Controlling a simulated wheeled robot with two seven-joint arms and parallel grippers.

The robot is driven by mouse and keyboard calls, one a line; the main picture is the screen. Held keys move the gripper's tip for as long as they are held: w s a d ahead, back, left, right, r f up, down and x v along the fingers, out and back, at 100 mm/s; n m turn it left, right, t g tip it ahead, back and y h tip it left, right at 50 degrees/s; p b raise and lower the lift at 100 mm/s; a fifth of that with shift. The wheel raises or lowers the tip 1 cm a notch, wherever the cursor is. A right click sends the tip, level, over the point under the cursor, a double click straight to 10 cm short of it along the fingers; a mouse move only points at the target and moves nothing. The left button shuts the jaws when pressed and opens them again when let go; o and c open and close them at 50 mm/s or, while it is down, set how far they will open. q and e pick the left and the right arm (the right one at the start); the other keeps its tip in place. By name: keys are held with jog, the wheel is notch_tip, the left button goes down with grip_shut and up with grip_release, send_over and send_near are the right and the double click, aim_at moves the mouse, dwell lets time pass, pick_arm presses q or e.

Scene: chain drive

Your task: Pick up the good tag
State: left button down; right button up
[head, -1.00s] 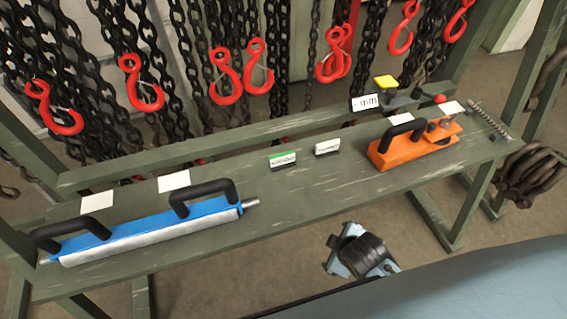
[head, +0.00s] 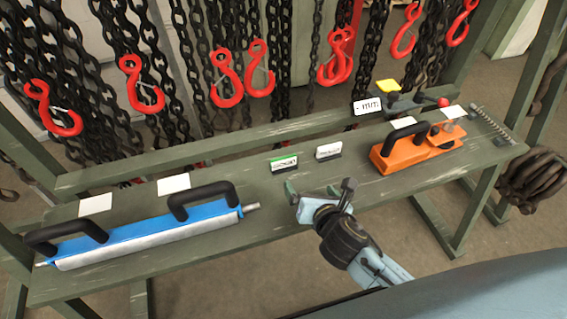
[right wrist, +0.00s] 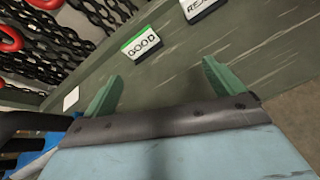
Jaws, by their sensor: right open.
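The good tag (head: 284,164) is a small white card with a green top strip and a dark base, standing on the green bench (head: 240,215). In the right wrist view the tag (right wrist: 141,44) reads "GOOD" and lies ahead of my fingers, roughly between their lines. My right gripper (head: 320,190) is open and empty at the bench's front edge, a short way in front of the tag and to its right. Its two green fingers also show in the right wrist view (right wrist: 160,86), apart from the tag. My left gripper is not in view.
A second white tag (head: 328,151) stands just right of the good tag. A blue tool with black handles (head: 150,233) lies left; an orange tool (head: 420,150) stands right. Red hooks (head: 227,80) on chains hang behind the bench. Bare bench lies around the tags.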

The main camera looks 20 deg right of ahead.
aim_at(284, 163)
jog(key=n, duration=0.2)
jog(key=w+a+n, duration=0.1)
jog(key=shift+w+a+n+t+y, duration=0.1)
jog(key=shift+a+n+t+y, duration=0.05)
jog(key=shift+n+t+y, duration=0.25)
jog(key=shift+w+a+n, duration=0.1)
jog(key=shift+w+n, duration=0.15)
jog(key=shift+n, duration=0.15)
jog(key=b+x, duration=0.2)
jog(key=x, duration=0.5)
jog(key=shift+a, duration=0.15)
jog(key=shift+w+f, duration=0.2)
jog(key=shift+w, duration=0.3)
jog(key=shift+w+a, duration=0.15)
jog(key=shift+w, duration=0.2)
jog(key=x, duration=0.1)
jog(key=b+x, duration=0.2)
jog(key=shift+w+a, duration=0.35)
jog(key=shift+w+f, duration=0.15)
jog(key=shift+w, duration=0.1)
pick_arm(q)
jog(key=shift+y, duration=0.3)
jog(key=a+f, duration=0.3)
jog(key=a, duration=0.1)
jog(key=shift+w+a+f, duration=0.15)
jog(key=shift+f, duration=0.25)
pick_arm(e)
jog(key=shift+c, duration=0.2)
jog(key=c, duration=1)
